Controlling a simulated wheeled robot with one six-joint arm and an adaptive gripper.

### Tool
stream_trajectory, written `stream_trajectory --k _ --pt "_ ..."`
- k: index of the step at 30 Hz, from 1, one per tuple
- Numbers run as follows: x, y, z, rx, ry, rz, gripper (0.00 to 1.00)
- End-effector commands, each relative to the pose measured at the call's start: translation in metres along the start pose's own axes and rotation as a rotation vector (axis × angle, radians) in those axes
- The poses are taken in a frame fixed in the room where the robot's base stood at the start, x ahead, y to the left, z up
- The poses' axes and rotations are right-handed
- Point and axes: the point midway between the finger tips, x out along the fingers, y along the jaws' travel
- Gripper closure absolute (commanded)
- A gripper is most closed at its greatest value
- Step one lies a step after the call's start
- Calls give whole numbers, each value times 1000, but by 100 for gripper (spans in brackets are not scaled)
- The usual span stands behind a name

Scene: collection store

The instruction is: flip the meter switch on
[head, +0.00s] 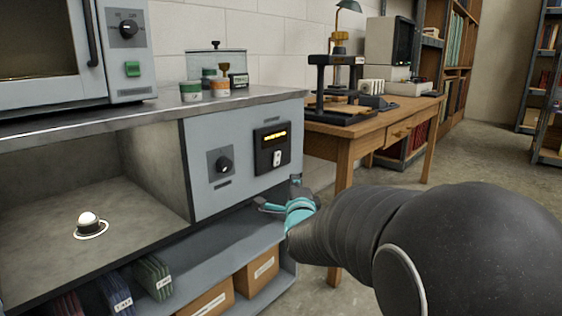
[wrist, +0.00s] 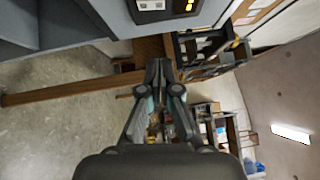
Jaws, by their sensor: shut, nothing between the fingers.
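The meter (head: 272,135) is a black unit with a lit amber display, set in the grey front panel of the bench. Its small white switch (head: 277,158) sits below the display; I cannot tell which way it is set. In the wrist view, part of the meter (wrist: 152,5) shows at the top edge, with its amber display at the right. My gripper (head: 284,200) is below the meter, in front of the bench's right end and apart from the switch. In the wrist view my gripper (wrist: 159,66) has its fingers together and empty.
A black knob (head: 225,165) sits left of the meter on the same panel. An open bay holds a white domed button (head: 87,220). Jars (head: 191,91) stand on the bench top. A wooden desk (head: 345,125) with equipment stands behind at right.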

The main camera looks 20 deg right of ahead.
Motion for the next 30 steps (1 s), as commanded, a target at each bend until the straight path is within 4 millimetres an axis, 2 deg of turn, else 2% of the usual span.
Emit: stream_trajectory --k 14,20,30 --pt "6 1 0 6 0 3 100" --pt "33 1 0 6 1 3 100" --pt "96 1 0 6 0 3 100"
